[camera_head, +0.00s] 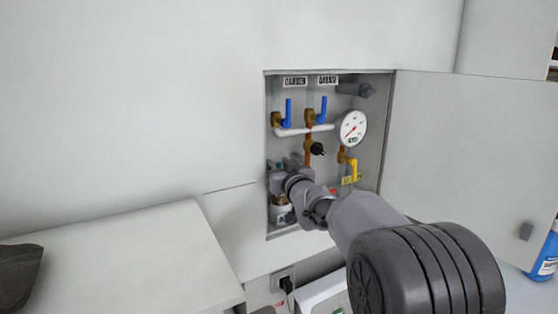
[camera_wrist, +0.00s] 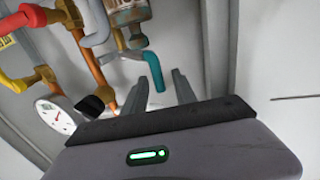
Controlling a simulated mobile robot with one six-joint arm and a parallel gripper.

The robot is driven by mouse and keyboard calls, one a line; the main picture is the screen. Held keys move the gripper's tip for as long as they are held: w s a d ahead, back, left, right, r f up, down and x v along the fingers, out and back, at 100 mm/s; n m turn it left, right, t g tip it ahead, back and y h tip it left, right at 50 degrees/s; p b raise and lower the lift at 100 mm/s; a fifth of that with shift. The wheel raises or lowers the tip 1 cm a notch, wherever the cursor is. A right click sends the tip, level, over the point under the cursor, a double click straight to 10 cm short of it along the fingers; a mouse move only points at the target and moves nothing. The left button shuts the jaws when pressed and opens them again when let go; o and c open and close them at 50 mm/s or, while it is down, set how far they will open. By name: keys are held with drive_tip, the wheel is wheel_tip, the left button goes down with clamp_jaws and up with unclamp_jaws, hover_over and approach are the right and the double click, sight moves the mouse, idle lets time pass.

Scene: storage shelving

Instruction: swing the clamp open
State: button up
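I cannot make out for certain which part is the clamp. In the head view, my gripper (camera_head: 278,178) reaches into the lower left of the wall recess and hides much of the fittings there. The bowl (camera_head: 281,200) shows below it.
The recess holds blue levers (camera_head: 288,110), a white gauge (camera_head: 352,128), a black knob (camera_head: 317,149) and a yellow lever (camera_head: 352,172). The cabinet door (camera_head: 460,160) stands open at the right. A pale counter (camera_head: 120,260) is at lower left.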

drive_tip(key=shift+w+a, duration=0.1)
clamp_jaws()
idle(1.4)
